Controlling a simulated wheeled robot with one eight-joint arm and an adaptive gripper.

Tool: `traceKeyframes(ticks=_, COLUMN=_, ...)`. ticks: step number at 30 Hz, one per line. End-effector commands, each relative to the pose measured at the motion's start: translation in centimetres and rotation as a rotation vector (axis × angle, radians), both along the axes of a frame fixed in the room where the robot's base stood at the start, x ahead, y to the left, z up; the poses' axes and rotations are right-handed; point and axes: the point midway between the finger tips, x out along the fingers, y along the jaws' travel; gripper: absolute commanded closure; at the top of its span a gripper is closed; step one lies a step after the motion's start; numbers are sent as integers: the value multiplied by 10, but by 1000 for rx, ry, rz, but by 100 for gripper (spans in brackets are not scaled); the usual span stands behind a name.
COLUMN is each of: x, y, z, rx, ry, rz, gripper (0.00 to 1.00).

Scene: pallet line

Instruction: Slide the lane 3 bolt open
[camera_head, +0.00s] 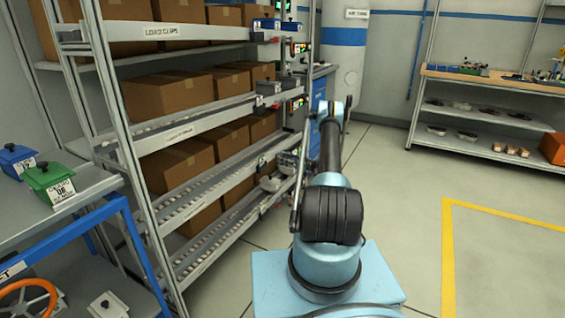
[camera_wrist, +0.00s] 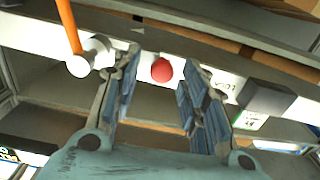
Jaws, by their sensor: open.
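My gripper (camera_wrist: 161,76) is open in the wrist view, with its two blue-padded fingers spread apart. A round red knob (camera_wrist: 162,70) shows between the fingertips, in front of a white rail. It may be the bolt's knob; no lane number is readable on it. I cannot tell whether the fingers touch it; gaps show on both sides. In the head view my gripper (camera_head: 287,163) is small, at the right end of the rack's lower shelves, and the knob cannot be made out there.
An orange rod (camera_wrist: 68,24) with a white end is left of the fingers, and a dark box (camera_wrist: 266,98) is right. The rack (camera_head: 122,140) holds several cartons (camera_head: 172,95). A table (camera_head: 95,190) stands at left, a workbench (camera_head: 490,80) at back right. Floor at right is clear.

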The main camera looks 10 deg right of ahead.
Motion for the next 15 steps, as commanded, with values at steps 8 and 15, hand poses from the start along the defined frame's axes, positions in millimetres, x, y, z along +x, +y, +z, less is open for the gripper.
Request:
traceKeyframes(ticks=8, x=5, y=8, z=0, rx=0, ry=0, rz=1, gripper=60)
traceKeyframes(ticks=15, x=5, y=8, z=0, rx=0, ry=0, rz=1, gripper=76)
